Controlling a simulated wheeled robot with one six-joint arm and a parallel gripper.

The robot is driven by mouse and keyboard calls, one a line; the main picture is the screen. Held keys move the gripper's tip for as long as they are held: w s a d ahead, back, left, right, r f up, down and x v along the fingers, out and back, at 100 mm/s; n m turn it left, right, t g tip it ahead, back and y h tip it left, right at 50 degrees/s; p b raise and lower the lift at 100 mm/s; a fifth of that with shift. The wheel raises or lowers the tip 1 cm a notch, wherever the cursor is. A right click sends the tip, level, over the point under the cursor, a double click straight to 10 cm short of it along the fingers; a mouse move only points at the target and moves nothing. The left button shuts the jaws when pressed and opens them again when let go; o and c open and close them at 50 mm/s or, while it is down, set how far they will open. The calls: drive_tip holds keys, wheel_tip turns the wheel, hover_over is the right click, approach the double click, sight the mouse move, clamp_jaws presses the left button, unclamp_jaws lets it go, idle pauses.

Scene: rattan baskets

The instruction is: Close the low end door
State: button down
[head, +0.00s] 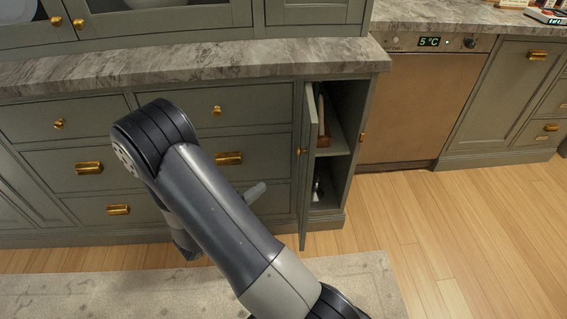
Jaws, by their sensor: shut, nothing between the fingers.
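The low end door (308,185) is a narrow grey-green door at the right end of the lower cabinet. It stands open, swung outward and seen almost edge-on, with a small brass knob on its left-facing side. The cabinet opening (337,150) to its right shows a shelf with items above and below. My gripper (256,191) shows only as a light grey tip sticking out from behind my arm, left of the door. It is shut and empty, and seems apart from the door. The rest of it is hidden behind my arm.
Closed drawers with brass pulls (228,158) lie left of the door. A stone countertop (200,58) overhangs above. A brown-fronted appliance (420,105) stands to the right. A pale rug (345,280) lies on the wooden floor, which is clear at right.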

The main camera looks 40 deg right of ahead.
drive_tip(key=d, duration=1.3)
drive_tip(key=shift+s, duration=0.4)
drive_tip(key=shift+d, duration=0.1)
